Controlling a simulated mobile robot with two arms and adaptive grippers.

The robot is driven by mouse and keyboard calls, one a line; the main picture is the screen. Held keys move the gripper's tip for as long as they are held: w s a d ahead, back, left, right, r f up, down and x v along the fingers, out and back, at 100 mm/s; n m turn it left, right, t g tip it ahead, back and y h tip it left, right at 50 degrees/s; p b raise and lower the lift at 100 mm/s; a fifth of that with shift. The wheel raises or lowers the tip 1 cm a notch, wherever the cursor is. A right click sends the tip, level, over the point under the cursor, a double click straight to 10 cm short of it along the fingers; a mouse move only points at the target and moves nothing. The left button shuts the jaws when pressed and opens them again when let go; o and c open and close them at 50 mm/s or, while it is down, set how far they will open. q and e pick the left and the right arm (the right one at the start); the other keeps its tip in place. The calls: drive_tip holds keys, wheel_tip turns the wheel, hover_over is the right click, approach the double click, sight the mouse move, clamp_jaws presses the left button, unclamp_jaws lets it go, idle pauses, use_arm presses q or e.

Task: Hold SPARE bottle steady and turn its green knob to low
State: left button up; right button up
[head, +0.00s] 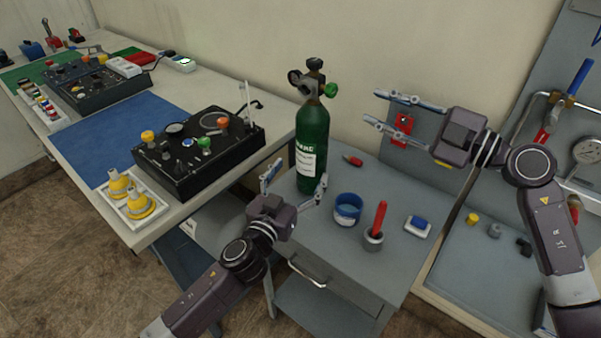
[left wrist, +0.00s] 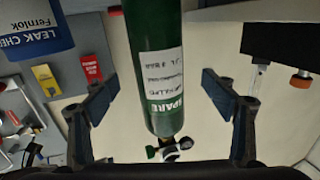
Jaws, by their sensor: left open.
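The SPARE bottle (head: 313,138), a green cylinder with a white label, stands upright on the grey cabinet top. Its green knob (head: 331,90) sits at the right of the valve, with a gauge (head: 294,76) at the left. My left gripper (head: 295,181) is open low in front of the bottle, one finger to each side. In the left wrist view the bottle (left wrist: 152,55) appears upside down between the spread fingers, with gaps on both sides. My right gripper (head: 374,106) is open and empty, its fingers pointing left toward the knob, apart from it.
On the cabinet top (head: 345,265) are a blue-rimmed cup (head: 348,208), a grey pot with a red-handled tool (head: 376,222) and a blue-and-white block (head: 418,225). A black control box (head: 200,150) stands on the left table. A panel with gauge and hose is at right.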

use_arm(q)
drive_tip(key=shift+w+d+r+n, duration=0.1)
drive_tip(key=shift+w+d+n, duration=0.2)
drive_tip(key=shift+w, duration=0.25)
drive_tip(key=shift+x, duration=3.5)
drive_tip(key=shift+c, duration=0.2)
